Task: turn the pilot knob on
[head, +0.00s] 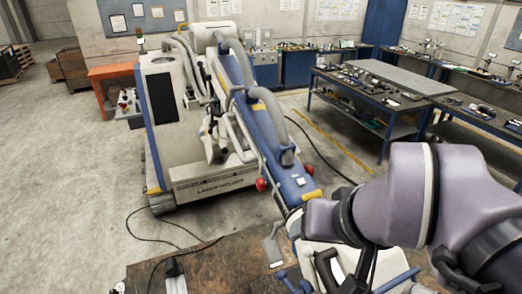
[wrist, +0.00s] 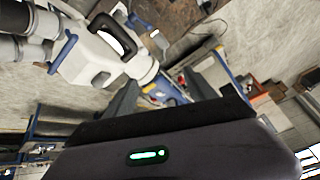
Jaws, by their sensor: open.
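No part can be clearly identified as the pilot knob. A white and blue laser welder (head: 200,130) stands left of centre in the head view, its blue arm reaching toward me. Two round red knobs sit on that arm, a left one (head: 261,184) and a right one (head: 308,197). The white welding head at the arm's near end shows in the wrist view (wrist: 80,62), with a dark loop handle (wrist: 112,28). My gripper (wrist: 162,92) is open and empty, its dark fingers apart beside the welding head. In the head view my arm partly hides that head.
A brown worktable (head: 215,262) lies below the welding head, with a black cable beside it. A blue-framed bench (head: 375,88) with tools stands at the back right. An orange-framed stand (head: 112,72) is behind the welder. The concrete floor at left is mostly clear.

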